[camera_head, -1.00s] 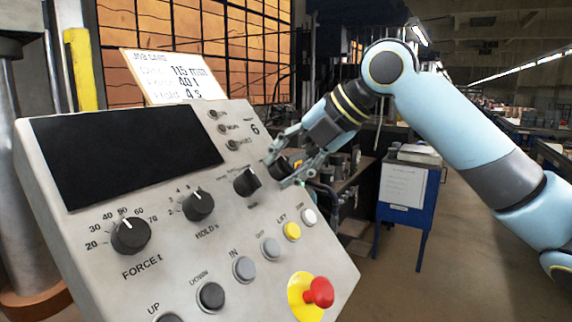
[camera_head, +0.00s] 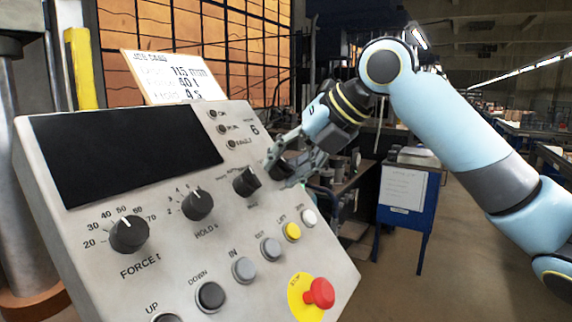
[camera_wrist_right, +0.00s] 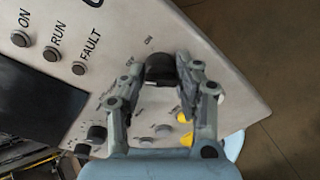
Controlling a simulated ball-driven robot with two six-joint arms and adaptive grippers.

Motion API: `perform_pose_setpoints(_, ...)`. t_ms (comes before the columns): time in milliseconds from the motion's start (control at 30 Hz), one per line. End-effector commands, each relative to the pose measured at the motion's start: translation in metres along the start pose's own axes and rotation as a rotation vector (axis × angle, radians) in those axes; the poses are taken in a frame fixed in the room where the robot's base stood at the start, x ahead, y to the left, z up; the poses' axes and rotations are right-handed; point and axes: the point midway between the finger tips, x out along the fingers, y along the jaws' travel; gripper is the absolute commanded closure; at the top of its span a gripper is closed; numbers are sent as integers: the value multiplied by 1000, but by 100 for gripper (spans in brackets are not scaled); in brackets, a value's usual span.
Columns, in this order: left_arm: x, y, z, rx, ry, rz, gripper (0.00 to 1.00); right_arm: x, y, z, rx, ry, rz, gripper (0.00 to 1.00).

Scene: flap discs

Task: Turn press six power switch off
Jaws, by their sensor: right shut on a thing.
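The grey press control panel (camera_head: 255,215), marked 6, leans across the left and middle of the head view. The power switch (camera_wrist_right: 160,68) is a black rotary knob at the panel's right edge, with ON and OFF lettering beside it in the right wrist view. My right gripper (camera_head: 279,168) is shut on this knob, one finger on each side; in the right wrist view the fingertips (camera_wrist_right: 162,72) press against it. The fingers hide much of the knob in the head view, and I cannot tell its pointer position. My left gripper is not in view.
A black mode knob (camera_head: 246,182) sits close left of my right gripper. Lift (camera_head: 291,232) and other push buttons lie below, with a red emergency stop (camera_head: 318,293) at the lower right. ON, RUN and FAULT lamps (camera_wrist_right: 50,54) look dark. A blue stand (camera_head: 405,200) is behind.

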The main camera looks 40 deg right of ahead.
Motion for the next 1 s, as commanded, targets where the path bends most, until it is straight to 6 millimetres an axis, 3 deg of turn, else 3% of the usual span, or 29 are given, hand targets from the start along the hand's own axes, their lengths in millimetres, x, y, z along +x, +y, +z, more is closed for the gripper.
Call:
perform_pose_setpoints(267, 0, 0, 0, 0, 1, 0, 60, 0, 0, 0, -1, 0, -1, 100)
perform_pose_setpoints(300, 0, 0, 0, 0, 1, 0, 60, 0, 0, 0, -1, 0, -1, 63)
perform_pose_setpoints(433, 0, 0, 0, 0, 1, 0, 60, 0, 0, 0, -1, 0, -1, 46)
perform_pose_setpoints(767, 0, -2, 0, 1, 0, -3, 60, -2, 0, 0, -2, -1, -1, 45)
perform_pose_setpoints(1000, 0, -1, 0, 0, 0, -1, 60, -30, -2, 1, -6, -3, -7, 45)
